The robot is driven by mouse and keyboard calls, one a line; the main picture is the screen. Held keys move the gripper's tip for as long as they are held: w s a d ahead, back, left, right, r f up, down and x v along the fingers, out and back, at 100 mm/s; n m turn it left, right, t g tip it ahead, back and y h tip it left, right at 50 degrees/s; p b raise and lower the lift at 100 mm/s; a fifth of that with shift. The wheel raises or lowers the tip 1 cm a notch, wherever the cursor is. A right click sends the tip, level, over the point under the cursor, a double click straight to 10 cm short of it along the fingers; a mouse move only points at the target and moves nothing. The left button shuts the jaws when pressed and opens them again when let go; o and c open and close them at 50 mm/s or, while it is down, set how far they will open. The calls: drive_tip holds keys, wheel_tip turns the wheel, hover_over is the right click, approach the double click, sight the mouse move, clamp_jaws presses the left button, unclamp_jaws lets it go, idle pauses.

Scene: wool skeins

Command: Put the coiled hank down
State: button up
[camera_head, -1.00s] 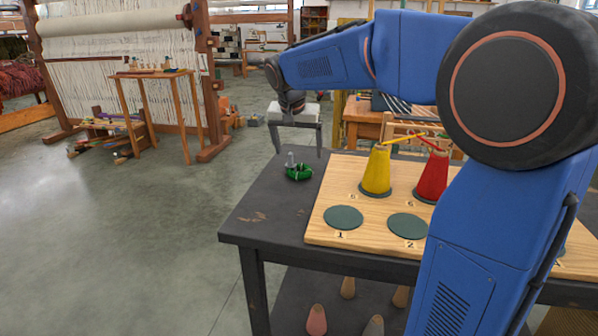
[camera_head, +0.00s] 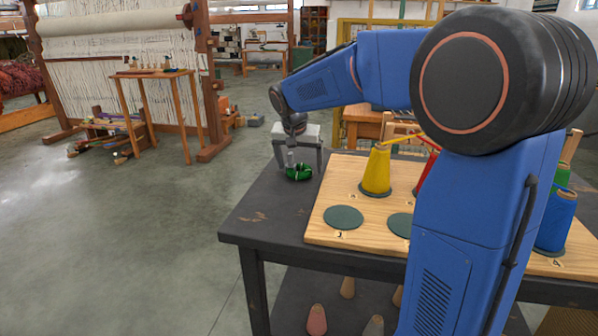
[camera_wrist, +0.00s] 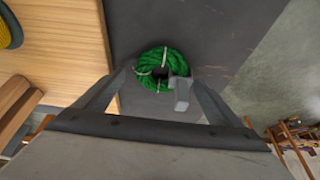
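The coiled hank (camera_head: 299,174) is a green ring of wool with pale ties. It lies at the far left of the dark table (camera_head: 262,222), and also shows in the wrist view (camera_wrist: 146,67). A small grey upright piece (camera_wrist: 181,93) stands at its edge. My gripper (camera_head: 299,164) is open above and around the hank, fingers pointing down. In the wrist view its fingers (camera_wrist: 161,80) are spread to either side with the hank between and beyond them. I cannot tell whether either finger touches it.
A wooden board (camera_head: 322,226) right of the hank has round green pads, one bare pad (camera_head: 343,217) at its near left corner. A yellow cone (camera_head: 377,171) stands on it close to my gripper. A red cone and a blue cone (camera_head: 556,221) stand farther right. Table left of the board is clear.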

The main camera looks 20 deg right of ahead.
sight(300, 168)
drive_tip(key=c, duration=1.1)
wheel_tip(300, 168, up, 10)
